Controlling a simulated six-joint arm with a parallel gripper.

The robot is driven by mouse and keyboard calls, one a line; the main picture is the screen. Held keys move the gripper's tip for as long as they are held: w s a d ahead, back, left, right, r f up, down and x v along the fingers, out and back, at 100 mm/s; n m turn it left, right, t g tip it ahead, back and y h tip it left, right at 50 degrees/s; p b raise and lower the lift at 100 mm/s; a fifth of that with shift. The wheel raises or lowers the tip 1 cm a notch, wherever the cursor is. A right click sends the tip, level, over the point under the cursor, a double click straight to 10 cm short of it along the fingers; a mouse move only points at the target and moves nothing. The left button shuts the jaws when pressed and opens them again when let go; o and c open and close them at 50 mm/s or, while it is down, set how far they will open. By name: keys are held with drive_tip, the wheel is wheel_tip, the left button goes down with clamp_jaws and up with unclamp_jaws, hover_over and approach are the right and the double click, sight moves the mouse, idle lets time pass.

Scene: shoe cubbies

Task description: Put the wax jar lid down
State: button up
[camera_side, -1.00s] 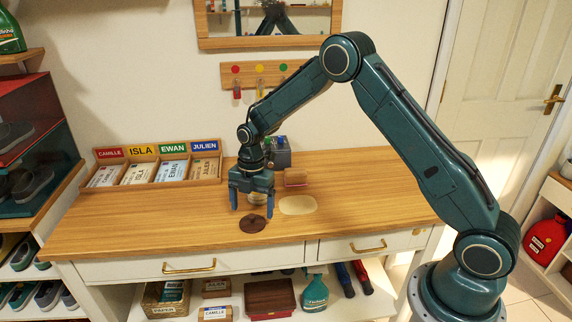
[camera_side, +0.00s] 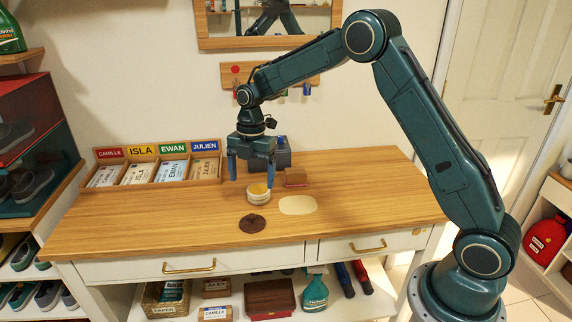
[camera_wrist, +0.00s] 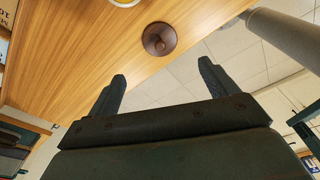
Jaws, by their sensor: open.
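The wax jar lid (camera_side: 253,223) is a dark brown disc with a knob, lying on the wooden counter near its front edge. It also shows in the wrist view (camera_wrist: 159,39), knob towards the camera. The wax jar (camera_side: 258,194) is a short cream jar with yellowish wax, standing open just behind the lid. Only a bit of its rim shows at the top of the wrist view. My gripper (camera_side: 252,177) is open and empty, above the jar and clear of the lid. Both fingers show apart with nothing between them in the wrist view (camera_wrist: 163,88).
A pale oval mat (camera_side: 298,205) lies right of the jar, with a brown brush-like block (camera_side: 295,177) behind it. A name-labelled card tray (camera_side: 158,172) stands at the back left. The counter's left and right parts are clear.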

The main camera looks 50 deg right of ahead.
idle(0.3)
drive_tip(key=s+a+r+m+t, duration=0.25)
drive_tip(key=s+r+m, duration=0.75)
drive_tip(key=s+r, duration=0.5)
drive_tip(key=s+r+m+t+h, duration=0.1)
drive_tip(key=s+m+t, duration=0.2)
drive_tip(key=s+m, duration=0.8)
drive_tip(key=s+d, duration=0.1)
drive_tip(key=s, duration=0.6)
drive_tip(key=shift+s+r+m, duration=0.3)
drive_tip(key=shift+r, duration=0.1)
